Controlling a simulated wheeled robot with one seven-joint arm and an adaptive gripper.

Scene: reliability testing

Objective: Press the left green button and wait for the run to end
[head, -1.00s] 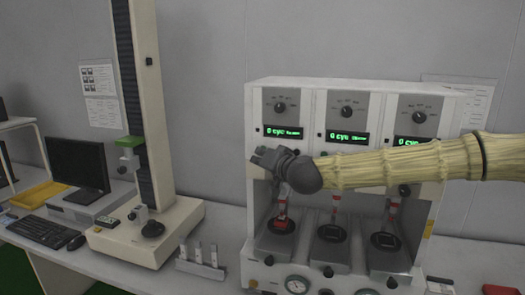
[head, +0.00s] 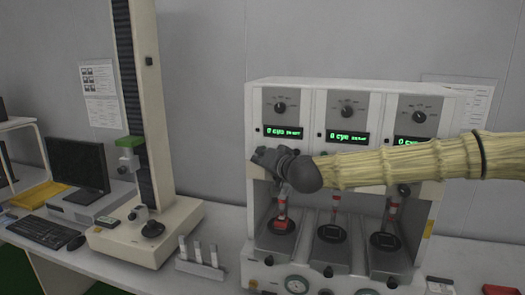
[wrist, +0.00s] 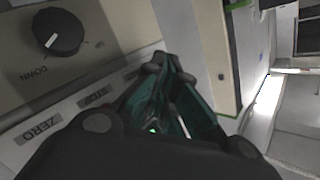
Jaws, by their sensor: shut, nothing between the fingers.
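A white three-station test machine (head: 283,88) stands on the bench, each station with a knob and a green-lit display. The left display (head: 284,132) reads "0 cyc"; the smaller text beside it is hard to read. My gripper (head: 257,157) is shut and empty, in front of the left station's panel just below its display. The left green button cannot be made out in the head view, where my gripper covers that part. In the wrist view, the shut fingers (wrist: 172,75) are close to the panel, over the label row. I cannot tell whether they touch it.
The wrist view shows a black knob (wrist: 58,32) and a "ZERO" label (wrist: 38,131). A tall column tester (head: 145,100), a monitor (head: 76,163) and a rack of white tubes (head: 200,265) stand to the left. Clear bench shows between the rack and the machine.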

